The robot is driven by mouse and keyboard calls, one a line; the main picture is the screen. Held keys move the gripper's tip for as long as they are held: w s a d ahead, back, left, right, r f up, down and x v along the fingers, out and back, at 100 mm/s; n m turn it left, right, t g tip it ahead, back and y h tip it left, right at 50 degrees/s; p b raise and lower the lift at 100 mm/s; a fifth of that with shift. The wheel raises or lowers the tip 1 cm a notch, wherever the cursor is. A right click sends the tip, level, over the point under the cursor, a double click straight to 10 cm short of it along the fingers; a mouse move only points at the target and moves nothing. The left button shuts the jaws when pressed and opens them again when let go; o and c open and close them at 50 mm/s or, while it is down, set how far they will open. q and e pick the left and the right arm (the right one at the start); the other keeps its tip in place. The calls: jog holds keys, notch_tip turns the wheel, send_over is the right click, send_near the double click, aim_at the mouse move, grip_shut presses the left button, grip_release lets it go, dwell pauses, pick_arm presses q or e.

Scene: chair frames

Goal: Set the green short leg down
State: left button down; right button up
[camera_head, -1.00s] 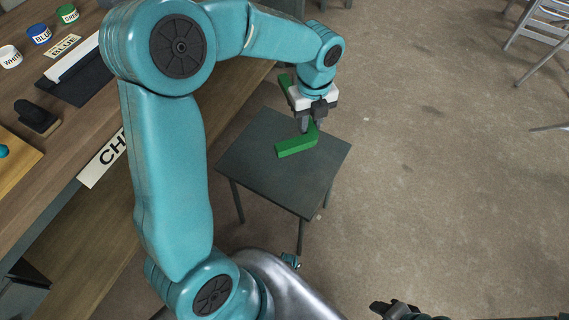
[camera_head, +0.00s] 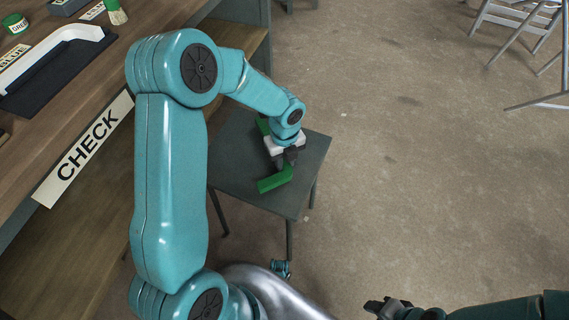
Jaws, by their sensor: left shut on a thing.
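The green short leg (camera_head: 272,182) is a bent green piece with its near end sticking out below my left gripper (camera_head: 284,163). The gripper points down and is shut on it, over the dark grey small table (camera_head: 235,152). The leg is at or just above the tabletop; I cannot tell whether it touches. Another bit of green (camera_head: 263,126) shows behind the wrist; whether it is the same piece is hidden. My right gripper (camera_head: 376,305) is low in the picture, away from the table, its opening unclear.
A wooden workbench with a CHECK sign (camera_head: 88,146) stands on the left, holding a dark tray (camera_head: 60,75), a green pot (camera_head: 17,24) and a brush (camera_head: 116,12). Pale folding chair frames (camera_head: 520,30) stand at upper right. The concrete floor between is clear.

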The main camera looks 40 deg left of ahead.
pick_arm(q)
jog(key=shift+f, duration=0.6)
jog(key=shift+f, duration=0.25)
jog(key=c, duration=0.9)
grip_release()
jog(key=shift+r, duration=0.1)
notch_tip(320, 180, up, 12)
jog(key=p, duration=0.4)
jog(key=shift+r, duration=0.15)
